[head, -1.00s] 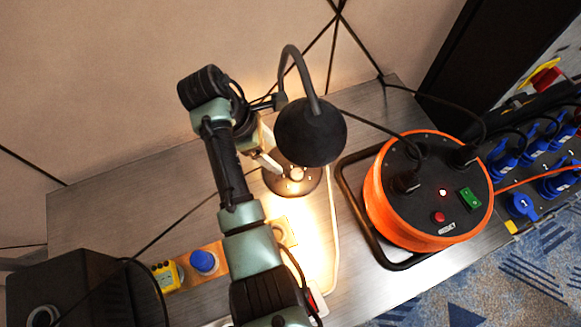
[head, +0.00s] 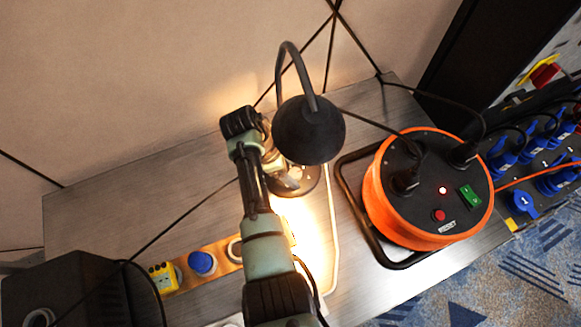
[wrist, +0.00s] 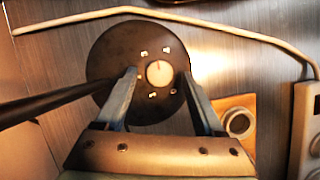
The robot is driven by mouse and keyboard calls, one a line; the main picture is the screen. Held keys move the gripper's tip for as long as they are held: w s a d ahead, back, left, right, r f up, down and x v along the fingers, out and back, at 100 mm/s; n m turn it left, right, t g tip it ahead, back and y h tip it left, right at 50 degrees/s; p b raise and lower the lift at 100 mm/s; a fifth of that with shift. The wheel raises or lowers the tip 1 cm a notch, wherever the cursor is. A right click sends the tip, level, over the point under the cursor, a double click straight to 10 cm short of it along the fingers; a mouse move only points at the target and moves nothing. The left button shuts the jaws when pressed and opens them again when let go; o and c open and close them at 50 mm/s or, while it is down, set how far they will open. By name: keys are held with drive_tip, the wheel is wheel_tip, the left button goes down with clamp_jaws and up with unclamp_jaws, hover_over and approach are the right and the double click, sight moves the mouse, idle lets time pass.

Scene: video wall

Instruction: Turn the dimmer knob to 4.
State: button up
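The dimmer knob (wrist: 159,74) is a small pale round knob on the dark disc-shaped lamp base (wrist: 110,58). Small pale markings ring it, too small to read; a faint reddish mark shows at its top edge. My gripper (wrist: 157,72) is open, with one finger on each side of the knob. Gaps show between knob and fingers, and I cannot tell how far above the base the fingertips are. In the head view the lamp base (head: 310,184) is partly hidden by my arm and the lamp's black shade (head: 309,131); the knob is hidden there.
The lamp's gooseneck (head: 281,62) arches above the base beside my arm. An orange cable reel (head: 378,205) stands to the right. A wooden strip with a blue socket (head: 202,263) and a yellow device (head: 164,277) lies at lower left. A black box (head: 60,290) stands in the corner.

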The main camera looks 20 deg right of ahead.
clamp_jaws()
drive_tip(key=shift+w, duration=0.1)
drive_tip(key=m+g+b, duration=0.1)
drive_tip(key=m, duration=0.2)
drive_tip(key=shift+w+b, duration=0.15)
drive_tip(key=shift+b, duration=0.2)
drive_tip(key=shift+w+d+m+g+y+b, duration=0.15)
drive_tip(key=shift+m+g+y+b, duration=0.45)
drive_tip(key=shift+m, duration=0.9)
drive_tip(key=shift+o, duration=0.3)
unclamp_jaws()
